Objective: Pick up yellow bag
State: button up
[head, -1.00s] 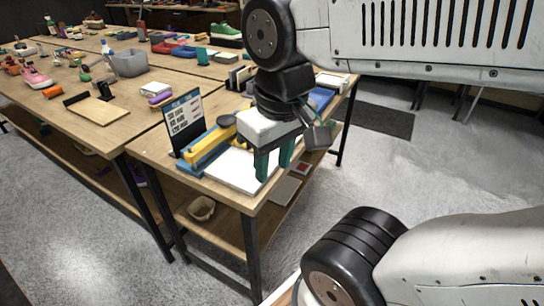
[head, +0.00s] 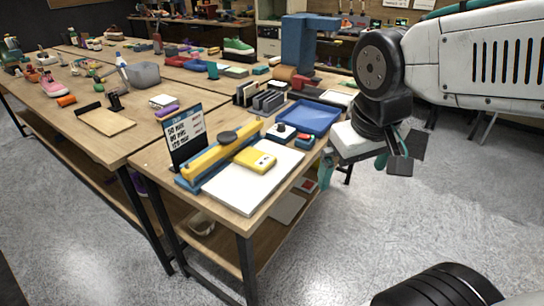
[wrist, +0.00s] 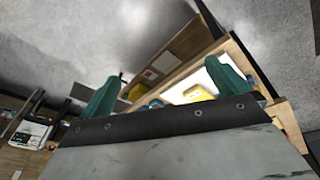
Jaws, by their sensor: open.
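A small yellow bag (head: 256,160) with a pale label lies flat on a white board (head: 240,186) near the front corner of the workbench. It also shows in the wrist view (wrist: 198,93), between the fingers and nearer the right one. My gripper (head: 352,172) has teal fingers and is open and empty. In the head view it hangs beyond the right edge of the workbench, to the right of the bag and apart from it. In the wrist view the fingers (wrist: 160,76) stand wide apart.
A blue and yellow sealer-like device (head: 218,158) lies left of the bag, with an upright price sign (head: 186,136) behind. A blue tray (head: 308,117) and small dark blocks stand farther back. A lower shelf (head: 220,243) runs underneath. The floor to the right is clear.

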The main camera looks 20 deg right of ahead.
jog(key=w+d+f+n+t, duration=0.1)
jog(key=w+d+f+t, duration=0.1)
jog(key=w, duration=0.6)
jog(key=w+d+f+n+t, duration=0.1)
jog(key=w+f+t, duration=0.15)
jog(key=w, duration=0.45)
jog(key=w+d+f+n+t, duration=0.1)
jog(key=w+d+f, duration=0.1)
jog(key=w, duration=0.6)
jog(key=n+t+y, duration=0.3)
jog(key=n+y, duration=0.1)
jog(key=y, duration=0.4)
send_near(256, 157)
jog(key=shift+w+d+f, duration=0.15)
jog(key=shift+w+d, duration=0.2)
jog(key=shift+w, duration=0.5)
jog(key=shift+a+f+y, duration=0.2)
jog(key=shift+a+y, duration=0.1)
jog(key=shift+w+a+f, duration=0.1)
jog(key=shift+a, duration=0.15)
jog(key=x, duration=0.7)
jog(key=shift+a+f, duration=0.15)
jog(key=shift+a, duration=0.05)
jog(key=c, duration=1.1)
